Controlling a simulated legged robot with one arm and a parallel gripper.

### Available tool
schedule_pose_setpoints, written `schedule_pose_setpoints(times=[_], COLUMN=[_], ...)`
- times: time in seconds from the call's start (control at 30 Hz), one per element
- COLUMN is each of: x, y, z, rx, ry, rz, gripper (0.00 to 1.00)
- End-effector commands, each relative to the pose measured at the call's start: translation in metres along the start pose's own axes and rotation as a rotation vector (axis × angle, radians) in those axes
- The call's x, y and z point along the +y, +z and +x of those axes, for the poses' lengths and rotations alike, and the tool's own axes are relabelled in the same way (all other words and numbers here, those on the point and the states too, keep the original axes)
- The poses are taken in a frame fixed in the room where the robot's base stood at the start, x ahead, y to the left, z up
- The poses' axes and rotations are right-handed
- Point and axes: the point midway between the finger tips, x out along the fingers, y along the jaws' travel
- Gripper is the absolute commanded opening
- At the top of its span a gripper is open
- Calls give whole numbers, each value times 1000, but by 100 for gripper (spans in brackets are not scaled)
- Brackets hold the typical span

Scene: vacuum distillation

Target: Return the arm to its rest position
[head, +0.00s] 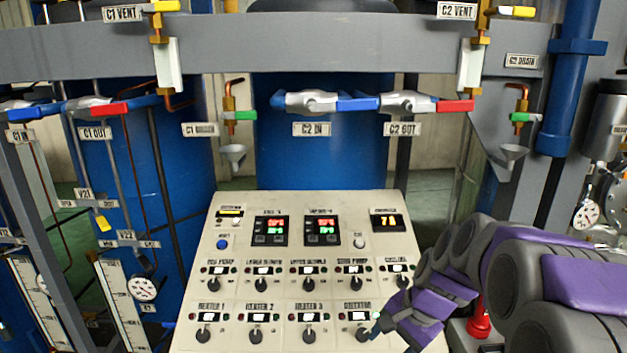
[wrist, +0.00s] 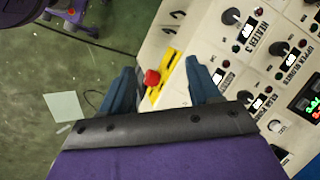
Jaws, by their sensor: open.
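My gripper (wrist: 163,84) shows in the wrist view with its two blue fingers spread apart and nothing held between them. In the head view my gripper (head: 377,327) is at the lower right of the control panel (head: 208,270), in front of the panel's lower row of knobs. My purple and grey arm reaches in from the right edge and partly hides that corner of the panel. In the wrist view a red button (wrist: 152,78) on a yellow plate appears between the fingers. I cannot tell whether the gripper touches the panel.
Blue-handled and red-handled valves (head: 318,102) line the grey beam above the panel. A pressure gauge (head: 143,288) stands at the left and another gauge (head: 586,214) at the right.

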Motion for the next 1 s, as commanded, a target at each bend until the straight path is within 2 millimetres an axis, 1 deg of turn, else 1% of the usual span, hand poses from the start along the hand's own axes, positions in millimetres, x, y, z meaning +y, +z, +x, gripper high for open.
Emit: schedule_pose_setpoints(times=[0.03, 0.1, 0.17, 0.2, 0.27, 0.3, 0.37, 0.4, 0.5, 0.6, 0.73, 0.83, 1.0], x=[15, 34, 52, 65, 85, 99, 120, 135, 171, 203, 231, 242, 245], y=[19, 42, 61, 72, 89, 101, 116, 126, 146, 161, 174, 178, 179], z=[14, 24, 33, 39, 48, 54, 62, 68, 82, 94, 104, 106, 106], rx=[-5, -12, -23, -27, -38, -46, -57, -66, -87, -109, -129, -136, -139], ry=[29, 70, 109, 133, 170, 194, 231, 255, 312, 360, 402, 419, 425], rz=[-63, -151, -222, -272, -343, -390, -462, -507, -617, -708, -788, -818, -830], gripper=[62, 62, 62, 62, 62, 62, 62, 62, 62, 62, 62, 62, 62])
